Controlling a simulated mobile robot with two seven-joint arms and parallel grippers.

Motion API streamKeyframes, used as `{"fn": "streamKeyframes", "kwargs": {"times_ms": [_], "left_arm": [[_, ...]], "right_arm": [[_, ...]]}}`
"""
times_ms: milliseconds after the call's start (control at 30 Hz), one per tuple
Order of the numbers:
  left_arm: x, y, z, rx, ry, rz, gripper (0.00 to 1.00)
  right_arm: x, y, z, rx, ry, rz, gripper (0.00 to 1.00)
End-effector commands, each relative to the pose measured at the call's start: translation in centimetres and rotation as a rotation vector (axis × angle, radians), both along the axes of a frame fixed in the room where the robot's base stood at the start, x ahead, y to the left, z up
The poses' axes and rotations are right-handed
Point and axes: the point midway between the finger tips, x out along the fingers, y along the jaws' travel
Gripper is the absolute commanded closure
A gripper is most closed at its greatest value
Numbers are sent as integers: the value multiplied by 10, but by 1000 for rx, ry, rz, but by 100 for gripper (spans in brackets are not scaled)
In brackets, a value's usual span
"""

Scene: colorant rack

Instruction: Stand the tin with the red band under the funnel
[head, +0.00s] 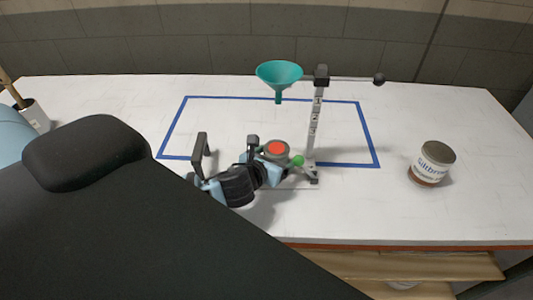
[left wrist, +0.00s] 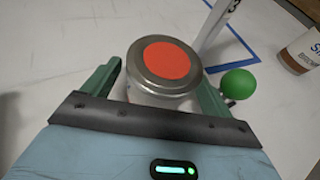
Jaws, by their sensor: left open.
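A tin with an orange-red disc on its grey lid (head: 277,149) stands upright on the table, near the blue outline's front edge. It also shows in the left wrist view (left wrist: 168,66); its side is mostly hidden, so any band there cannot be made out. My left gripper (head: 266,160) is open, with its fingers on either side of this tin. A second tin (head: 432,163) stands at the right, with a white label and a reddish-brown band at its base. The teal funnel (head: 279,76) hangs from the stand, behind and above the first tin. My right gripper is not in view.
The numbered stand post (head: 315,125) rises just right of the first tin. A green ball (head: 297,160) sits close beside the tin and my gripper. The blue outline (head: 205,97) encloses mostly bare white table below the funnel. A container (head: 35,115) stands far left.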

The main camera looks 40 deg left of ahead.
Motion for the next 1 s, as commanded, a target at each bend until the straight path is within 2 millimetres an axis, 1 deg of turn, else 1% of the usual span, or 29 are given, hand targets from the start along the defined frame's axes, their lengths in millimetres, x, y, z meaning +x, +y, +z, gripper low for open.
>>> {"fn": "streamKeyframes", "kwargs": {"times_ms": [167,400,600,800,1000], "left_arm": [[-23,-2,10,2,-1,-2,14],[-67,-5,27,1,1,-3,14],[-96,-7,38,2,3,-1,14],[-108,-8,44,2,2,0,14],[-110,-8,45,2,1,1,14]], "right_arm": [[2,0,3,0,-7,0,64],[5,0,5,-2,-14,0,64],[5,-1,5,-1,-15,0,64],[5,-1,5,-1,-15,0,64],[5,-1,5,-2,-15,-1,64]]}}
